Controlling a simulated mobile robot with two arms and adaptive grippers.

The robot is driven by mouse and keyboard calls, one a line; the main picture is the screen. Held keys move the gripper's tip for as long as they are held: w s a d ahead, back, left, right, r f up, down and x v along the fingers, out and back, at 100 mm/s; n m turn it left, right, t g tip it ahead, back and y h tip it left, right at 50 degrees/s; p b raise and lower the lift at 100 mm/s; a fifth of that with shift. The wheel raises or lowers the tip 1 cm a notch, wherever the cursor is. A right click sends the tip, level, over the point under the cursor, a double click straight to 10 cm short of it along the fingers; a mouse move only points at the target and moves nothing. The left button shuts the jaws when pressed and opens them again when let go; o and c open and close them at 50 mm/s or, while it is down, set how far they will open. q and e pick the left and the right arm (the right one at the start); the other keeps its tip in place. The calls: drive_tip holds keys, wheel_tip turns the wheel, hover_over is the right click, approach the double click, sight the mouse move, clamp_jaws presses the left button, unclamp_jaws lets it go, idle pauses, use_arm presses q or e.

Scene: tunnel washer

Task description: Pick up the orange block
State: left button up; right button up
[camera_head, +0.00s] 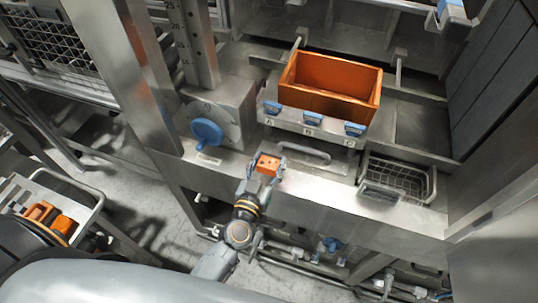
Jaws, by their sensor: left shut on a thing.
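A small orange block (268,163) is held between the fingers of my left gripper (267,170). The gripper is shut on it, above the front ledge of the steel machine. My left arm reaches up to it from the bottom of the picture. Whether the block touches the ledge I cannot tell. My right gripper does not show.
An orange bin (330,101) stands behind the block on the machine, with blue-topped clips (313,119) in front of it. A wire basket (398,180) is at the right. A blue knob (207,132) sticks out at the left. A cart (60,185) stands at far left.

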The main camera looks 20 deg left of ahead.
sight(267, 163)
use_arm(q)
drive_tip(key=s+r+p, duration=0.2)
drive_tip(key=r, duration=0.1)
drive_tip(key=s+r+p, duration=0.1)
drive_tip(key=shift+d+r, duration=0.3)
drive_tip(key=s+d+r, duration=0.2)
drive_tip(key=s+r, duration=0.1)
drive_tip(key=s, duration=0.6)
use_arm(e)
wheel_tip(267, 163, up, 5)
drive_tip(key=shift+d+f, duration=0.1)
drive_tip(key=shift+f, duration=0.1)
use_arm(q)
drive_tip(key=shift+r, duration=0.1)
